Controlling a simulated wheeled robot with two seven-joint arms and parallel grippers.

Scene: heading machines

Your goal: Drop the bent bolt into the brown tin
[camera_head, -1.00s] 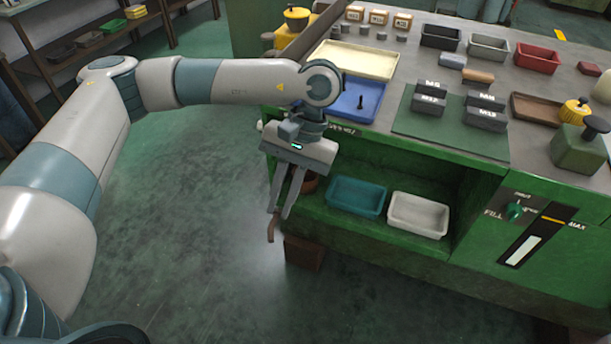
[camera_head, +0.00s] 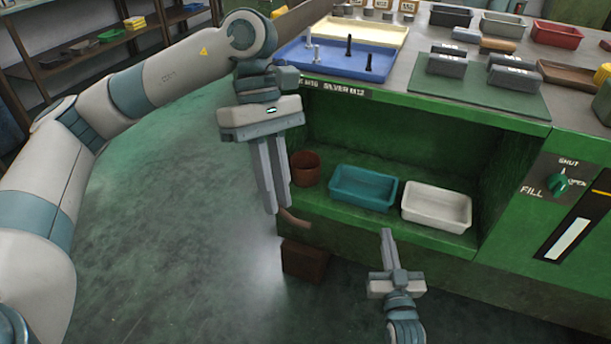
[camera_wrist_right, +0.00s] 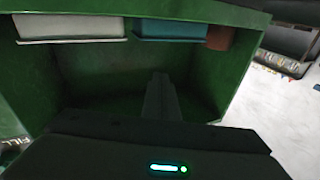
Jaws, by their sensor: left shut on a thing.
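My left gripper (camera_head: 272,208) is shut on the rusty brown bent bolt (camera_head: 294,218), which sticks out to the right below its fingertips. The brown tin (camera_head: 305,170), small and round, stands at the left end of the green machine's lower shelf, just right of my left fingers and higher in the picture than the bolt. The bolt is outside the tin. In the right wrist view, a brown piece that looks like the tin (camera_wrist_right: 220,38) shows at the top. My right gripper (camera_head: 387,236) is shut and empty in front of the shelf; its closed fingers also show in the wrist view (camera_wrist_right: 162,98).
A teal tray (camera_head: 362,188) and a white tray (camera_head: 437,207) sit right of the tin on the shelf (camera_head: 345,222). A dark brown block (camera_head: 304,261) stands on the floor below. The machine top above holds a blue tray (camera_head: 335,62) with upright bolts.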

